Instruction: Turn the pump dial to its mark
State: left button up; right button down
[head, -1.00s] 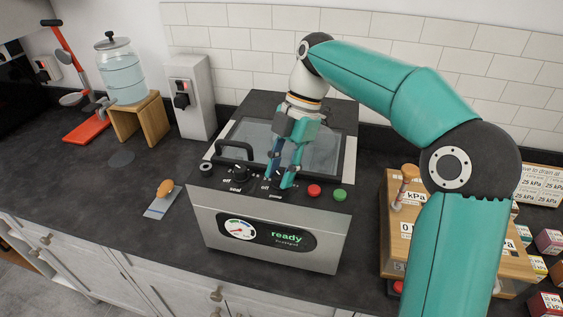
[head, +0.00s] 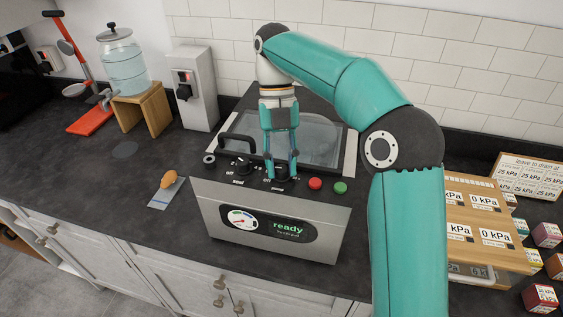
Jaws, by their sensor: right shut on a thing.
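The pump dial (head: 281,175) is a dark knob on the sloped top front of a steel vacuum machine (head: 215,212), above the "pump" label. My right gripper (head: 281,168) points down with one finger on each side of the dial and is shut on it. The fingers hide much of the dial, so I cannot tell where its pointer or mark is. A second dark dial, the seal dial (head: 243,166), is to its left. The display (head: 285,229) reads "ready". My left gripper is not in view.
A red button (head: 315,184) and a green button (head: 340,188) are just right of the pump dial. The machine's clear lid (head: 310,140) with a black handle is behind. A wooden rack with kPa cards (head: 490,222) stands at right, partly behind my arm.

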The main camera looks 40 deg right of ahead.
jog(key=shift+a+n+g+h, duration=0.15)
jog(key=shift+n+h, duration=0.25)
jog(key=shift+n, duration=0.7)
jog(key=shift+n+g+h, duration=0.15)
jog(key=shift+n+h, duration=0.25)
jog(key=shift+n, duration=0.7)
jog(key=shift+f, duration=0.1)
jog(key=c, duration=0.8)
grip_release()
jog(key=shift+a, duration=0.1)
jog(key=shift+c, duration=0.2)
